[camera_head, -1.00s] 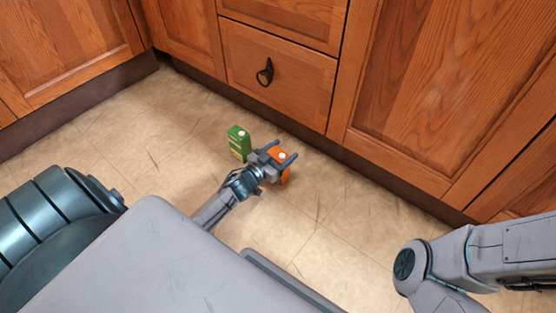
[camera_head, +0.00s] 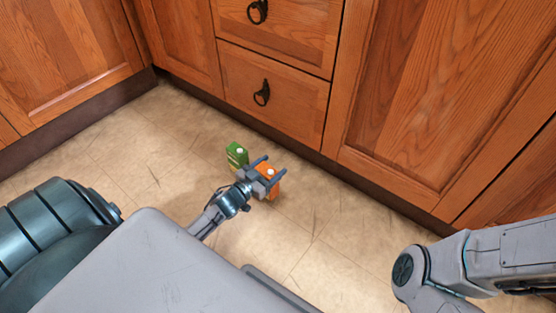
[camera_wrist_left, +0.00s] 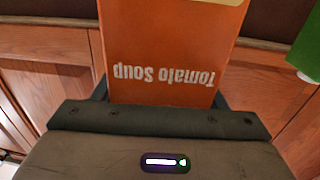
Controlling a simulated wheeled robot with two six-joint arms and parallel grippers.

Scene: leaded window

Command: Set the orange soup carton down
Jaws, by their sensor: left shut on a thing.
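The orange soup carton (camera_head: 270,175) is between the fingers of my left gripper (camera_head: 266,169), which is shut on it. In the left wrist view the carton (camera_wrist_left: 170,50) fills the middle, with "Tomato Soup" upside down on its face. My left gripper (camera_wrist_left: 160,105) shows at its lower edge there. The carton's bottom is partly hidden by the gripper in the head view, so I cannot tell whether it touches the floor. My right arm shows at the lower right, but its gripper is out of view.
A green carton (camera_head: 237,155) stands just left of the orange one, close by; its edge shows in the left wrist view (camera_wrist_left: 306,50). Wooden cabinets with a drawer (camera_head: 272,95) rise behind. The tiled floor (camera_head: 325,215) is clear to the right.

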